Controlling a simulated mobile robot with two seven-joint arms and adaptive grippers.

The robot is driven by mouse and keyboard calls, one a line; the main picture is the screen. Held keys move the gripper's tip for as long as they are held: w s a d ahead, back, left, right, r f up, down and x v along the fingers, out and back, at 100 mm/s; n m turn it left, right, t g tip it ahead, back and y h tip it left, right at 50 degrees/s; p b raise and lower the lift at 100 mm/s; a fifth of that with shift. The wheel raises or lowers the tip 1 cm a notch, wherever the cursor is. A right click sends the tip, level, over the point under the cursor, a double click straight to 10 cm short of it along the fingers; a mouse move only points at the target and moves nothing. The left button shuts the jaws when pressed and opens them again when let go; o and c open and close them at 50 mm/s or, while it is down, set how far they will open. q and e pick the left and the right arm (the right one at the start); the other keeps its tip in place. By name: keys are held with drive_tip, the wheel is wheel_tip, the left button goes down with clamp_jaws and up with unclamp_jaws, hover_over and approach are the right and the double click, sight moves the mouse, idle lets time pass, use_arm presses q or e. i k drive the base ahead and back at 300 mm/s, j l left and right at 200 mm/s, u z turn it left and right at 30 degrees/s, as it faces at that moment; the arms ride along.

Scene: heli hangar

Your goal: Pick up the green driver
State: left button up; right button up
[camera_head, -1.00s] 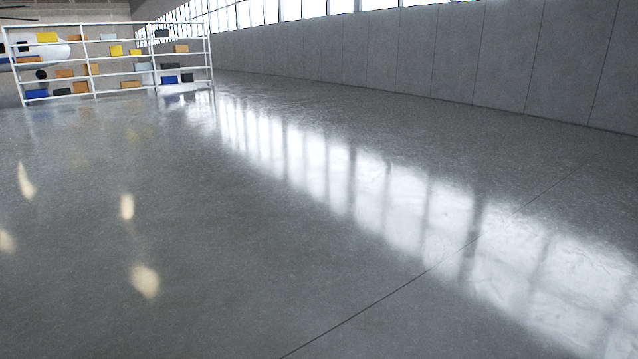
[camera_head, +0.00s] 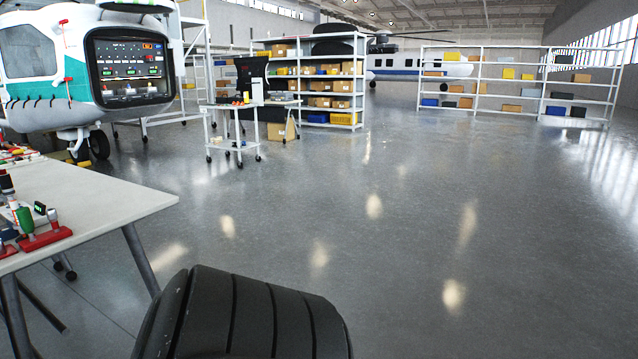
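A green-handled tool (camera_head: 25,219), which looks like the green driver, stands upright in a red holder (camera_head: 48,238). The holder is on a white table (camera_head: 105,195) at the left edge of the head view. A dark-handled tool with a red part (camera_head: 6,183) stands close behind it. A small dark piece with a green face (camera_head: 40,208) is just to its right. The left part of the table is cut off by the picture edge. Neither of my grippers is in view.
A black, grooved, tyre-like object (camera_head: 245,318) fills the bottom centre, right of the table. A small wheeled cart (camera_head: 235,106) stands farther back, near a helicopter (camera_head: 40,70). Stocked shelves (camera_head: 340,72) stand behind. The floor (camera_head: 400,220) at centre and right is clear.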

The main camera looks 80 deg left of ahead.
sight(24, 214)
drive_tip(key=u, duration=1.75)
drive_tip(key=i+l, duration=0.05)
drive_tip(key=l, duration=0.05)
